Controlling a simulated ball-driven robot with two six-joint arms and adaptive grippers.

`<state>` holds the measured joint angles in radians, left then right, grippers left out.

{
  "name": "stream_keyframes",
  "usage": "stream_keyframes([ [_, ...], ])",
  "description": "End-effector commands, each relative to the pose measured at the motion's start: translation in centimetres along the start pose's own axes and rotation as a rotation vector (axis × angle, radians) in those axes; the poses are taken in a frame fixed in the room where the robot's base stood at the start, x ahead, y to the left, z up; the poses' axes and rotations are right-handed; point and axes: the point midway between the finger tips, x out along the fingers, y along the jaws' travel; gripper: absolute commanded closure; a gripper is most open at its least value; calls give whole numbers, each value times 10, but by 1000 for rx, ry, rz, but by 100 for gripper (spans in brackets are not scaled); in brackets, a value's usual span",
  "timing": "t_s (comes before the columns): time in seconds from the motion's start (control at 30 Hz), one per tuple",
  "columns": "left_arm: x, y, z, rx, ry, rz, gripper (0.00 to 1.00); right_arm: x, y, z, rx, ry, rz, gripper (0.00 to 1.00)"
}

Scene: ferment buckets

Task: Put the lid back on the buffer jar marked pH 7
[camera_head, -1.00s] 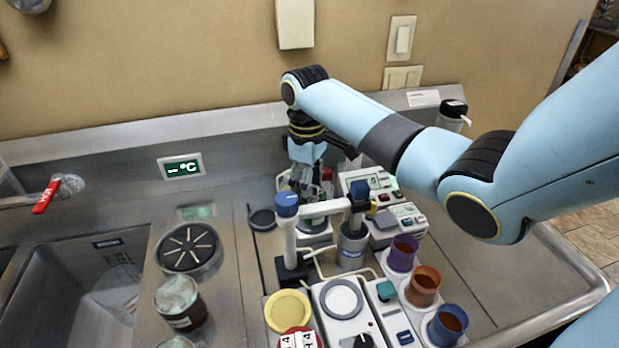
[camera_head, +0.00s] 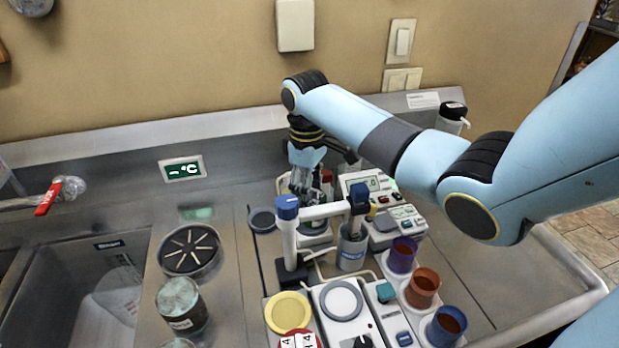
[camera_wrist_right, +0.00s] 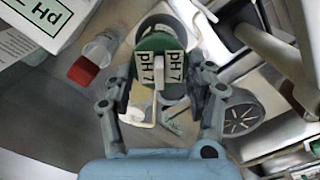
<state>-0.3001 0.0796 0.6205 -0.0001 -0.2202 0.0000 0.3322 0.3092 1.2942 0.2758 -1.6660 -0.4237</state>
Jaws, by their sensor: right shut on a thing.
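A green lid marked pH 7 (camera_wrist_right: 160,62) sits between the fingers of my right gripper (camera_wrist_right: 160,92) in the right wrist view. The gripper is shut on it. A round jar rim (camera_wrist_right: 165,25) shows partly behind the lid; I cannot tell whether the lid touches it. In the head view my right gripper (camera_head: 312,190) points down at the back of the work area, left of the meter (camera_head: 366,184). The fingers and clutter hide the lid and jar there. My left gripper is not in view.
A stand with a white arm (camera_head: 322,210) is close in front of the gripper. A red-capped vial (camera_wrist_right: 84,70) lies beside the lid. A yellow lid (camera_head: 288,312), a stirrer (camera_head: 341,299) and purple (camera_head: 402,254), orange (camera_head: 422,287) and blue (camera_head: 447,325) cups stand nearer.

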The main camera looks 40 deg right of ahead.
Motion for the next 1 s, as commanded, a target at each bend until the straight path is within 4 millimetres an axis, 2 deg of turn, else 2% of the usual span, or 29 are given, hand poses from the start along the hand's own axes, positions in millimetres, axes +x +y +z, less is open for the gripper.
stream_keyframes([
  [0.47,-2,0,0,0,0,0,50,0,0,0,0,0,0,60],
  [0.5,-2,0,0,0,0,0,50,0,0,0,0,0,0,39],
  [0.67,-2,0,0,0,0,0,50,0,0,0,0,0,0,18],
  [0.87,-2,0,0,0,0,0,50,0,0,0,0,0,0,17],
  [1.0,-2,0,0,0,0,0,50,0,0,0,0,0,0,0],
])
